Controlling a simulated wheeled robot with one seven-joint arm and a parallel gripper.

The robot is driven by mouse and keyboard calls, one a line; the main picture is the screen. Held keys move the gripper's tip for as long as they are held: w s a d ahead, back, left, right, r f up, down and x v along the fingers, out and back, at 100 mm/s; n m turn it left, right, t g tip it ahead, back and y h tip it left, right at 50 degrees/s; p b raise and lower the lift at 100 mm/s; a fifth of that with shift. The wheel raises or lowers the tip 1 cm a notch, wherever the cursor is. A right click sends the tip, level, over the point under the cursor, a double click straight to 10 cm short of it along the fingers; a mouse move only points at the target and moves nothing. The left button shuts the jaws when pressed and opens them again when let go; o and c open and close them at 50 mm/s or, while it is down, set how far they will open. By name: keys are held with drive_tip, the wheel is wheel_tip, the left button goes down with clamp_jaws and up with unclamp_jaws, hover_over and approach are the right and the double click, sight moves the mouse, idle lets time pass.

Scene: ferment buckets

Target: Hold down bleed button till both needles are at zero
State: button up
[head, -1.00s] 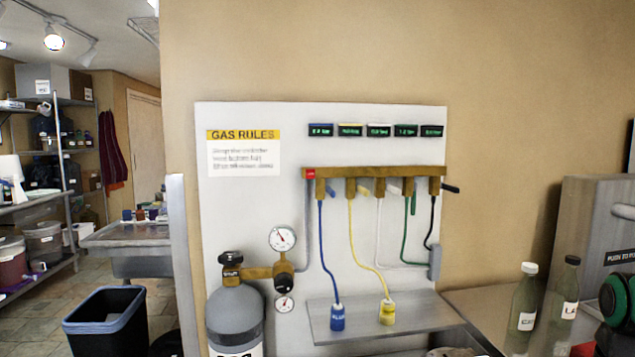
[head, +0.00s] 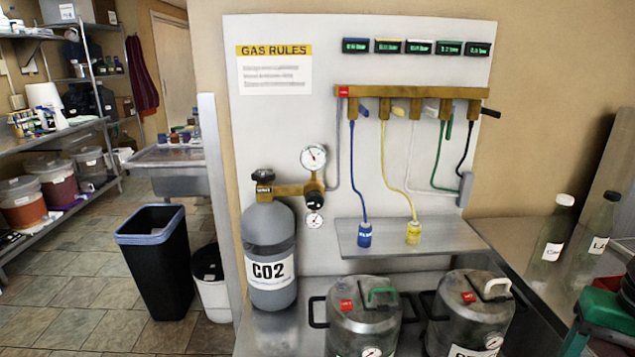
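A small red block, perhaps the bleed button (head: 343,92), sits at the left end of the brass manifold (head: 400,92) on the white wall panel. Its lettering is too small to read. Two round white gauges stand on the regulator: a larger upper gauge (head: 314,157) and a smaller lower gauge (head: 314,220). A needle shows in each, but I cannot read the values. The regulator joins the grey CO2 cylinder (head: 268,245) with its black valve knob. My gripper is not in view.
Two steel kegs (head: 363,318) with gauges stand in front of the panel, below a small shelf (head: 450,236) with blue and yellow hose ends. Bottles (head: 553,228) stand at the right. A black bin (head: 158,262) is on the floor at left, with open floor before it.

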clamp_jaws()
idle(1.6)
